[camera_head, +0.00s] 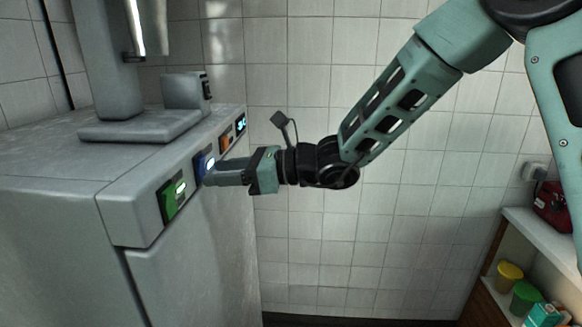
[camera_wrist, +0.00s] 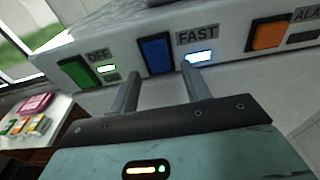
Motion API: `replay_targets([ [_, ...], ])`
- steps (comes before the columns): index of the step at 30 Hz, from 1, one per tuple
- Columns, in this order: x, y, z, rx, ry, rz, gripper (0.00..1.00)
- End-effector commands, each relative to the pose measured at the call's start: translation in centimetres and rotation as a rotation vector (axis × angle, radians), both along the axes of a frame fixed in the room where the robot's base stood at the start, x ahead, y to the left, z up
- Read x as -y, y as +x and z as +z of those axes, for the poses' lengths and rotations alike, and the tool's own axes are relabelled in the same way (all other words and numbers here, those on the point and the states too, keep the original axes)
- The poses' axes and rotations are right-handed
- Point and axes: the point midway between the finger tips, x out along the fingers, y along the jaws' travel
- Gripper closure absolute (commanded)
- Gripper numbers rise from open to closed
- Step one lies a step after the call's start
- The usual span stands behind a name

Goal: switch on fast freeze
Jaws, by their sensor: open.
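The blue switch (camera_wrist: 156,53) is on the front panel of the freezer (camera_head: 120,210), left of a label reading FAST. The small indicator (camera_wrist: 200,57) below that label glows bluish white. The blue switch also shows in the head view (camera_head: 199,165), partly behind my fingers. My gripper (camera_wrist: 161,76) is open and empty, its fingers pointing at the panel. In the wrist view the left fingertip is just below left of the blue switch and the right one is at the lit indicator's lower edge. I cannot tell whether either touches.
A green switch (camera_wrist: 75,73) marked OFF, with a lit indicator, is to the left. An orange switch (camera_wrist: 269,34) with a dark indicator is to the right. A small lit display (camera_head: 240,122) is farther along the panel. A grey stand (camera_head: 140,127) is on top.

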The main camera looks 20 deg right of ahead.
Motion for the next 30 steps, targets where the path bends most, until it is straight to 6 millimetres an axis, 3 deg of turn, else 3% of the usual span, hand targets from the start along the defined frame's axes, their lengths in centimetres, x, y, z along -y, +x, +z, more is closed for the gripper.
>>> replay_targets([
  [12,9.1,-3.1,1.0,0.002,-0.002,-0.007,0.53],
  [18,12.6,-4.5,1.6,0.001,-0.002,-0.006,0.53],
  [24,14.4,-5.2,2.0,-0.001,0.0,-0.003,0.53],
  [30,14.7,-5.3,2.0,-0.002,0.0,-0.002,0.53],
])
